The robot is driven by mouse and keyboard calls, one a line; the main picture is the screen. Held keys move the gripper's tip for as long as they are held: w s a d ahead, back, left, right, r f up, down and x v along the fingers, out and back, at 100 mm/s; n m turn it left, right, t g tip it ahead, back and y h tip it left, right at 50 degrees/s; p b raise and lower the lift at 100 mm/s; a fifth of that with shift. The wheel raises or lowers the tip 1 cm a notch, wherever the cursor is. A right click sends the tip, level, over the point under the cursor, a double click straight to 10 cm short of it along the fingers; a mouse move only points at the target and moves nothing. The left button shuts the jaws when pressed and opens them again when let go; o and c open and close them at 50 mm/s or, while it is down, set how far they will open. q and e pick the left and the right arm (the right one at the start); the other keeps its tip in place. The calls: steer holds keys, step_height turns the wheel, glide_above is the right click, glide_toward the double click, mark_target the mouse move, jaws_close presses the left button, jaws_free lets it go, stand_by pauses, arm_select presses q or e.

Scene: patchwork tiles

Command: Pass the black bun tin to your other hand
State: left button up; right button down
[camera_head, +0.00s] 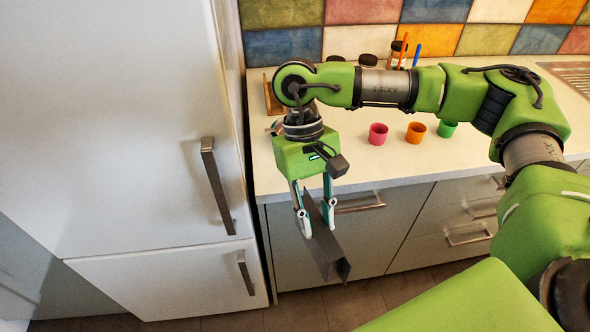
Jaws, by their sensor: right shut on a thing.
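The black bun tin (327,250) hangs in the air in front of the counter's drawers, seen nearly edge-on and tilted. My right gripper (317,220) points down and is shut on the tin near its upper end, with a finger on each side. The tin's lower end slants down to the right, clear of the floor. The tin's cups cannot be made out from this angle. My left gripper is not in view.
A white fridge (120,130) with metal handles stands close on the left. The counter (360,160) holds a pink cup (378,134), an orange cup (415,132), a green cup (447,129) and jars at the back. Drawer handles (360,204) stick out behind the tin.

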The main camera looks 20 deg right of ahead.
steer(key=w+a+r+n+h, duration=0.1)
steer(key=a+r, duration=0.4)
steer(key=a, duration=0.3)
steer(key=w+a+r+n, duration=0.1)
steer(key=a+r, duration=0.4)
steer(key=a, duration=0.3)
steer(key=d+r, duration=0.5)
steer(key=r, duration=0.5)
steer(key=w+d+f+m+y, duration=0.1)
steer(key=w+d+f+m, duration=0.15)
steer(key=f, duration=1.05)
steer(key=w+d+f+m+y, duration=0.2)
steer(key=d+f+m, duration=0.15)
steer(key=f, duration=1.05)
steer(key=s+a+r+n+h, duration=0.2)
steer(key=r+n, duration=0.2)
steer(key=r, duration=0.7)
steer(key=s+a+r+n+h, duration=0.1)
steer(key=r+n, duration=0.3)
steer(key=r, duration=0.6)
steer(key=shift+s+a+r+n+h, duration=0.3)
steer(key=shift+s+a+r+h, duration=0.1)
steer(key=shift+s, duration=0.35)
